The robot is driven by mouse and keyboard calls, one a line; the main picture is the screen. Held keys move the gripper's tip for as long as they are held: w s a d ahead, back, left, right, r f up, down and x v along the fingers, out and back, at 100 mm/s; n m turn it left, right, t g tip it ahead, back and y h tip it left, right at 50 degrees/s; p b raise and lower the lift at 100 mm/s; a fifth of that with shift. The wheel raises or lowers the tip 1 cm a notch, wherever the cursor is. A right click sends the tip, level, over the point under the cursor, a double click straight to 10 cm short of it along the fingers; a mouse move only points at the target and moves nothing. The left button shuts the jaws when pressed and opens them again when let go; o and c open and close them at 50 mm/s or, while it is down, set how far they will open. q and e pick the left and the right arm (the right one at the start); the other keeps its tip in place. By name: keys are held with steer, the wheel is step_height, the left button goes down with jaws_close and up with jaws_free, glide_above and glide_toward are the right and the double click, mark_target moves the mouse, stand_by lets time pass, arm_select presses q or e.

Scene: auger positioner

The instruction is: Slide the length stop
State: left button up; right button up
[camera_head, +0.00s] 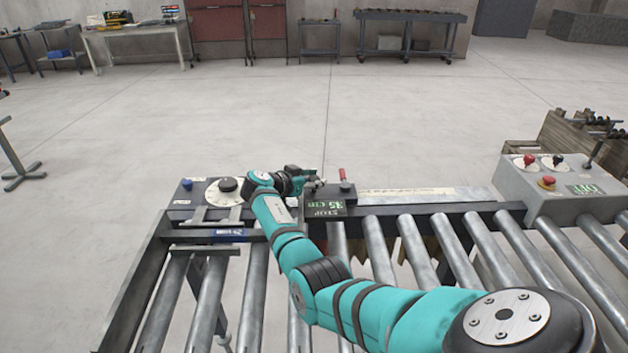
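The length stop (350,196) is a dark block on the rail behind the rollers. It has a small green-lit display on its front and a red-tipped lever standing up on top. My teal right arm reaches in from the lower right, and its small dark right gripper (313,183) is at the left end of the stop's top, left of the red lever. The fingers are too small and partly hidden to tell whether they are open or touch the stop. My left gripper is not in view.
A pale scale strip (425,194) runs along the rail right of the stop. A grey control box (560,188) with knobs and a red button stands at the right. A panel with a round dial (224,190) lies at the left. Steel rollers (420,250) fill the front.

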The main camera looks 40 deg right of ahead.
mark_target(353, 190)
jaws_close()
steer(key=shift+s, duration=0.1)
steer(key=shift+s+d, duration=0.1)
steer(key=shift+d, duration=0.15)
steer(key=s+d, duration=0.4)
steer(key=d, duration=0.1)
steer(key=s+d, duration=0.3)
steer(key=shift+d, duration=0.1)
steer(key=s+d+b, duration=0.1)
steer(key=s+d, duration=0.4)
steer(key=d, duration=0.1)
steer(key=s+d+b, duration=0.1)
steer(key=s+d, duration=0.4)
steer(key=d, duration=0.1)
steer(key=s+d+b, duration=0.2)
steer(key=s+d, duration=0.3)
steer(key=d, duration=0.1)
steer(key=shift+s+f, duration=0.1)
steer(key=shift+f, duration=0.05)
